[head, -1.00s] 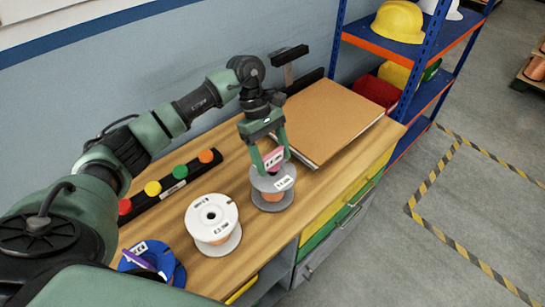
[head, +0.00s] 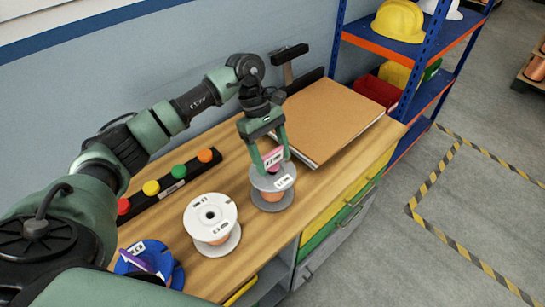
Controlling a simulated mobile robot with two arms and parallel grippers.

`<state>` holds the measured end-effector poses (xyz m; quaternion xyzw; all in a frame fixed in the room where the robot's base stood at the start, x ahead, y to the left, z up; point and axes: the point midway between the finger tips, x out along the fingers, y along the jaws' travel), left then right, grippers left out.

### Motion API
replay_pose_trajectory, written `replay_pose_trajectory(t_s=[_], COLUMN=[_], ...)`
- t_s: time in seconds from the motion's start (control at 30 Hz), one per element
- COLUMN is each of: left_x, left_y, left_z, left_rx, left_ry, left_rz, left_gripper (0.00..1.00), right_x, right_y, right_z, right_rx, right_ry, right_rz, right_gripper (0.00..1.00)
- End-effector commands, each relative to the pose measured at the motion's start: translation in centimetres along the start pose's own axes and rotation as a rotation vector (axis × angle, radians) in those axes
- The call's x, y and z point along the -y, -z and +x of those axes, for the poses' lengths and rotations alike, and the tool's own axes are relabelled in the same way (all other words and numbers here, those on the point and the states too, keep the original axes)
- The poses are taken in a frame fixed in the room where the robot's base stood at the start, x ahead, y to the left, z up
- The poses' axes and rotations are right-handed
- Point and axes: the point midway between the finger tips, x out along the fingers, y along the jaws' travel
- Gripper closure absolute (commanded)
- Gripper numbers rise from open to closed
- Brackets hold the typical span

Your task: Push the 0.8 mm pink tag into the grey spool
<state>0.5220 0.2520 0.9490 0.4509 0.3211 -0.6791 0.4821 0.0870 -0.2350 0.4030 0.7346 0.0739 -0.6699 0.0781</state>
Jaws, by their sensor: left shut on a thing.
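The pink tag (head: 273,156) is between the fingers of my left gripper (head: 271,162), which is shut on it. The tag is upright, right above the grey spool (head: 272,189). The grey spool stands on the bench with copper-coloured wire and a white label on its top flange. The gripper hides part of the spool's top, so I cannot tell how deep the tag sits in its hole. My right gripper is not in view.
A white spool (head: 211,218) stands left of the grey one. A blue spool (head: 148,264) with a purple tag (head: 143,262) is at the front left. A strip with coloured buttons (head: 166,186) lies behind. A cardboard-coloured binder (head: 328,118) lies at the right on the wooden bench (head: 236,180).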

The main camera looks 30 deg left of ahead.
Motion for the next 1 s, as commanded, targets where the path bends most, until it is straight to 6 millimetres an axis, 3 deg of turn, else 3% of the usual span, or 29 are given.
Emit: replay_pose_trajectory(t_s=[1.0], left_x=[-0.02], left_y=[-0.04], left_z=[-0.07], left_rx=[0.001], left_ry=[-0.001], left_rz=[0.000], left_gripper=[0.71], right_x=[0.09], right_y=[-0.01], right_z=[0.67], right_rx=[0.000], right_ry=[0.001], right_rz=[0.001], right_gripper=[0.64])
